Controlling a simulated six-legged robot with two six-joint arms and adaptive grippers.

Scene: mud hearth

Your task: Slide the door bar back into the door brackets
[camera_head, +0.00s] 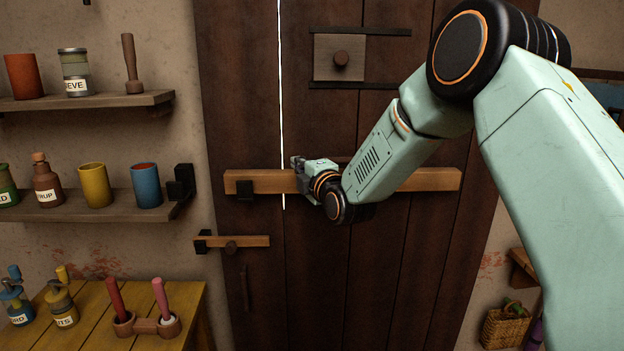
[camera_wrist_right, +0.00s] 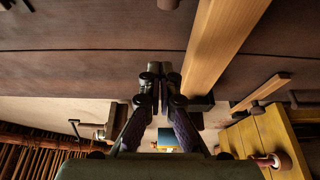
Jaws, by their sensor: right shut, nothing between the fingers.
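The door bar (camera_head: 430,179) is a long pale wooden beam lying level across the dark plank door (camera_head: 330,270). A gap separates that end from another black bracket (camera_head: 181,183) on the wall by the shelf. My right gripper (camera_head: 298,165) is shut and empty in front of the bar, left of its middle. My wrist and forearm hide part of the bar. In the right wrist view the bar (camera_wrist_right: 218,45) runs beside the closed fingers (camera_wrist_right: 163,80). My left gripper is not in view.
A smaller wooden latch (camera_head: 240,241) crosses the door's left edge below the bar. A hatch panel (camera_head: 341,58) with a round knob is above. Shelves (camera_head: 90,100) with jars and cups and a yellow table (camera_head: 180,300) stand left; a basket (camera_head: 505,328) is lower right.

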